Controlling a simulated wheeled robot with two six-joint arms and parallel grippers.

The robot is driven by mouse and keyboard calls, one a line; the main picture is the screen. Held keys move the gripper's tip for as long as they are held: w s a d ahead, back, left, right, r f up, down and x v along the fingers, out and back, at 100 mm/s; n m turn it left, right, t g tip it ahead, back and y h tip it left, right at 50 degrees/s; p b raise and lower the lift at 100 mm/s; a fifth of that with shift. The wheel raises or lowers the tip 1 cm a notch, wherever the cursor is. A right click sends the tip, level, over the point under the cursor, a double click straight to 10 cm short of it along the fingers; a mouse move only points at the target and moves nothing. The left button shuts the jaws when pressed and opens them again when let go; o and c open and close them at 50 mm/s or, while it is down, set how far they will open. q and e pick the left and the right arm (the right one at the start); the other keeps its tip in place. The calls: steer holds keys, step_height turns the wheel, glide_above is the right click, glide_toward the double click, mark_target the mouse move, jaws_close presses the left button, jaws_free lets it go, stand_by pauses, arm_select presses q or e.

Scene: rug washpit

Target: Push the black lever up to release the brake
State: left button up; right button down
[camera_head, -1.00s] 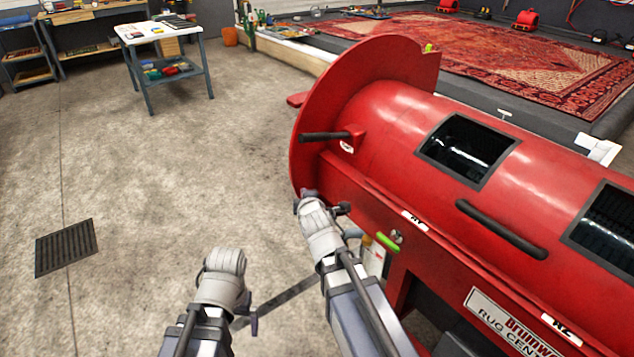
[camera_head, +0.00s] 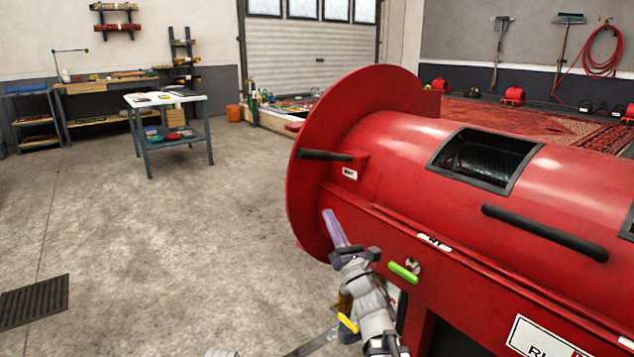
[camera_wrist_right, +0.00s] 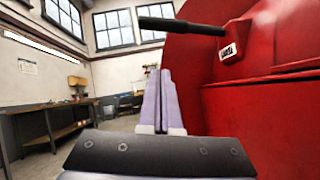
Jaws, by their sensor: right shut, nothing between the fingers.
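The black lever (camera_head: 326,155) sticks out to the left from a red block on the red rug centrifuge (camera_head: 400,145), near its round end flange, and is roughly level. In the right wrist view the lever (camera_wrist_right: 180,24) runs across above my fingers. My right gripper (camera_head: 329,213) is shut and empty, with pale purple fingers pointing up, below the lever. In the wrist view its fingertips (camera_wrist_right: 165,73) sit under the lever with a visible gap. My left gripper is out of view; only a bit of the left arm shows at the bottom edge.
A green handle (camera_head: 404,272) sits on the machine's front, close to my right wrist. A longer black bar (camera_head: 545,232) runs along the drum. A small table (camera_head: 165,98) and a workbench (camera_head: 105,85) stand at the far left.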

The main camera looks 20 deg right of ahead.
steer(key=shift+w+r, duration=0.1)
steer(key=shift+r, duration=0.05)
steer(key=s+d+r+p+x, duration=0.1)
steer(key=r+p+x, duration=0.1)
steer(key=p+x, duration=0.7)
steer(key=x, duration=0.3)
steer(key=shift+r, duration=0.2)
steer(key=shift+w, duration=0.15)
steer(key=w+d+r+m+g+h+p, duration=0.1)
steer(key=d+r+m+g+h+p, duration=0.1)
steer(key=d+r+m+h+p, duration=0.2)
steer(key=w+d+r+m+g+h+p, duration=0.2)
steer(key=r+m+p, duration=0.8)
steer(key=p, duration=0.9)
steer(key=shift+w+d+r+m+g+h, duration=0.3)
steer(key=shift+d+m+g+h, duration=0.3)
steer(key=shift+d+m+h, duration=0.95)
